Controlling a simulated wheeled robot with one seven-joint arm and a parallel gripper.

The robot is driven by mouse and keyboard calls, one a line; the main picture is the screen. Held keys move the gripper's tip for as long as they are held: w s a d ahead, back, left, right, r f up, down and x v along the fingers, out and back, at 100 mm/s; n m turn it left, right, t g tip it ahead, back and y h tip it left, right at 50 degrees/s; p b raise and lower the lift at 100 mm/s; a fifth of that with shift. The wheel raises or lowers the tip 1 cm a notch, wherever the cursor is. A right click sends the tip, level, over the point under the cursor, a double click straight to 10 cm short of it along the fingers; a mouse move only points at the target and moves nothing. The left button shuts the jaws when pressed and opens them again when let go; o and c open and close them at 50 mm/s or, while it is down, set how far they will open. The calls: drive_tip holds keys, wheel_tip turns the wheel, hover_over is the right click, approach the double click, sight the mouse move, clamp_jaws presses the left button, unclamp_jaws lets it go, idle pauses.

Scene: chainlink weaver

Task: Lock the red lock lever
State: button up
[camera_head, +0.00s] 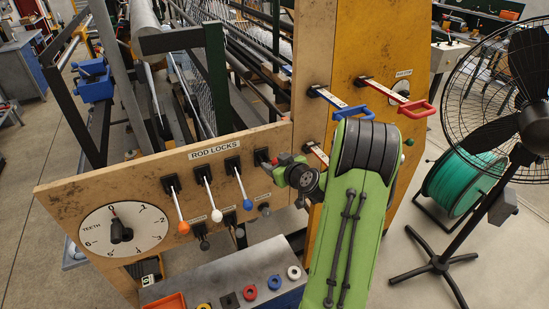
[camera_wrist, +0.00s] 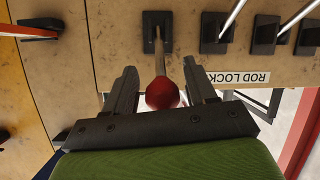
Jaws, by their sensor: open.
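The red lock lever ends in a round red knob (camera_wrist: 162,93), and its short-looking shaft runs to a dark mount (camera_wrist: 157,25) on the wooden panel. In the wrist view my gripper (camera_wrist: 158,72) is open, with one finger on each side of the knob. Gaps show between the knob and both fingers. In the head view my gripper (camera_head: 273,165) is at the right end of the ROD LOCKS row, and a small bit of the red knob (camera_head: 275,161) shows there. The rest of the lever is hidden behind my gripper.
Levers with orange (camera_head: 183,228), white (camera_head: 216,215) and blue (camera_head: 247,205) knobs hang down to the left. A blue handle (camera_head: 350,112) and a red handle (camera_head: 418,108) stick out from the panel above my arm. A black fan (camera_head: 520,150) stands at the right.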

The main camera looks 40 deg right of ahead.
drive_tip(key=shift+w+f, duration=0.2)
drive_tip(key=shift+w, duration=0.35)
clamp_jaws()
drive_tip(key=shift+f+b, duration=0.2)
drive_tip(key=shift+b, duration=0.35)
